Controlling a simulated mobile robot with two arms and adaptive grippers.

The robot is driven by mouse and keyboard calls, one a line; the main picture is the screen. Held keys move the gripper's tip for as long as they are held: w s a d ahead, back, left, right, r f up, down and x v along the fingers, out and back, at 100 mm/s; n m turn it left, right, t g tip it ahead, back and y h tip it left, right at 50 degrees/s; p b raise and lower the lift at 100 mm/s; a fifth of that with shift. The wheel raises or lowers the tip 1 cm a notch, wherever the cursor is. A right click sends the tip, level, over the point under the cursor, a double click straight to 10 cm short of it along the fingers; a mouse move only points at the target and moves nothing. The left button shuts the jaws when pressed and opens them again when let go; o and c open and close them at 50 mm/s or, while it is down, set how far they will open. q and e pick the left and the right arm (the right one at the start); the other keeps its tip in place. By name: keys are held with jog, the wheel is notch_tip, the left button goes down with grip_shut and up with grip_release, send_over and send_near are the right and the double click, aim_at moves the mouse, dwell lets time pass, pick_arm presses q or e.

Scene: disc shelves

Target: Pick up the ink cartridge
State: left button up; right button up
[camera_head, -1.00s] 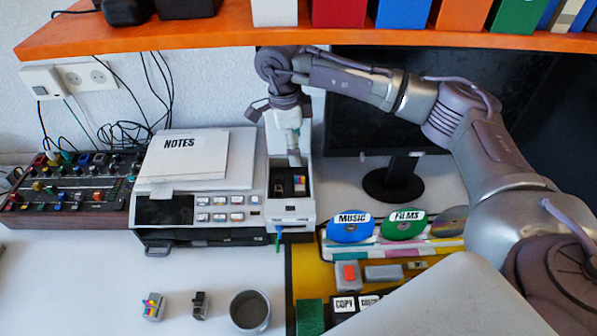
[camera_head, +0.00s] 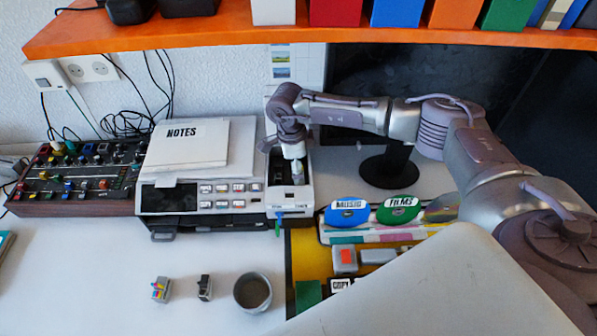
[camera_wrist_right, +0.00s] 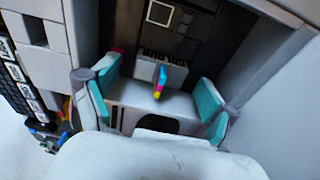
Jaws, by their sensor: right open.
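A grey ink cartridge (camera_wrist_right: 136,93) with cyan, magenta and yellow marks sits in the open bay of the printer (camera_head: 290,200). My right gripper (camera_wrist_right: 160,102) is open, its teal finger pads on either side of the cartridge, with gaps visible. In the head view my right gripper (camera_head: 297,170) reaches down into the bay and hides that cartridge. Another cartridge with coloured marks (camera_head: 160,289) and a black-and-grey one (camera_head: 204,287) stand on the desk in front of the printer. My left gripper is not in view.
The bay's walls stand close around my right gripper. A notes pad (camera_head: 183,145) lies on the printer. A grey cup (camera_head: 252,292) stands near the desk cartridges. A monitor stand (camera_head: 388,172) and discs (camera_head: 347,212) are at the right. An orange shelf (camera_head: 230,35) runs above.

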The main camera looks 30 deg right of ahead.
jog(key=c, duration=1.1)
jog(key=shift+r, duration=0.1)
